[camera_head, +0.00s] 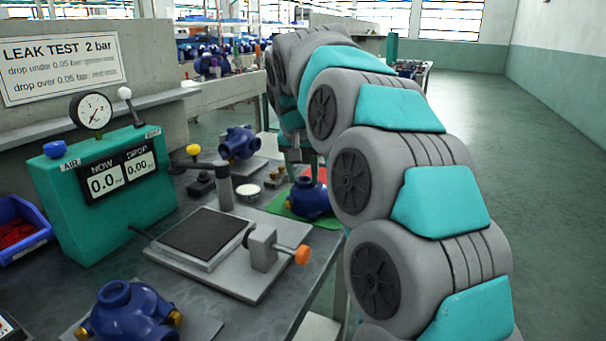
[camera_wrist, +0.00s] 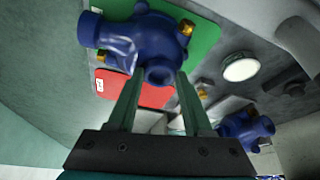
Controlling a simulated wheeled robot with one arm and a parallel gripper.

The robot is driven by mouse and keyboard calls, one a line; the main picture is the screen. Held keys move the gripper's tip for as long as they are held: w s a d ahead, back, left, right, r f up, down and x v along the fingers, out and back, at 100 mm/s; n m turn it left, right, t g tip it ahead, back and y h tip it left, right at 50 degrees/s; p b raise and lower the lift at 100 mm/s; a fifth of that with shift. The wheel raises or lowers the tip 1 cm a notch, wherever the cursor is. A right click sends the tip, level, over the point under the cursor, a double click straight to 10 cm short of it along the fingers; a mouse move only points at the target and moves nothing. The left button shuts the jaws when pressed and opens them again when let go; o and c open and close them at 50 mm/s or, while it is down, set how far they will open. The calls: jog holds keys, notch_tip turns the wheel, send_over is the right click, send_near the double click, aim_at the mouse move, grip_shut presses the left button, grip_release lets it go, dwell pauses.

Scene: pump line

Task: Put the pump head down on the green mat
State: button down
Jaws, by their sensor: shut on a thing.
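The blue pump head (camera_head: 308,199) is at the green mat (camera_head: 281,207), near the right edge of the bench. My gripper (camera_head: 308,168) reaches down to it from above, partly hidden behind my arm. In the wrist view my gripper (camera_wrist: 158,80) is shut on a part of the pump head (camera_wrist: 135,38), which has brass fittings. The green mat (camera_wrist: 205,38) lies beneath it in that view. I cannot tell whether the pump head touches the mat.
A red mat (camera_wrist: 118,88) adjoins the green one. Another blue pump head (camera_head: 239,143) stands behind, and one (camera_head: 125,312) in front. The clamp fixture (camera_head: 235,250) with an orange knob and the green leak tester (camera_head: 105,190) are left. A white round dish (camera_head: 249,191) is close by.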

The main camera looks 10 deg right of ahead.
dwell(0.3)
grip_release()
jog(key=shift+f, duration=0.1)
dwell(0.4)
dwell(0.3)
jog(key=shift+r+p, duration=1.6)
jog(key=shift+r, duration=2.95)
jog(key=shift+s, duration=0.1)
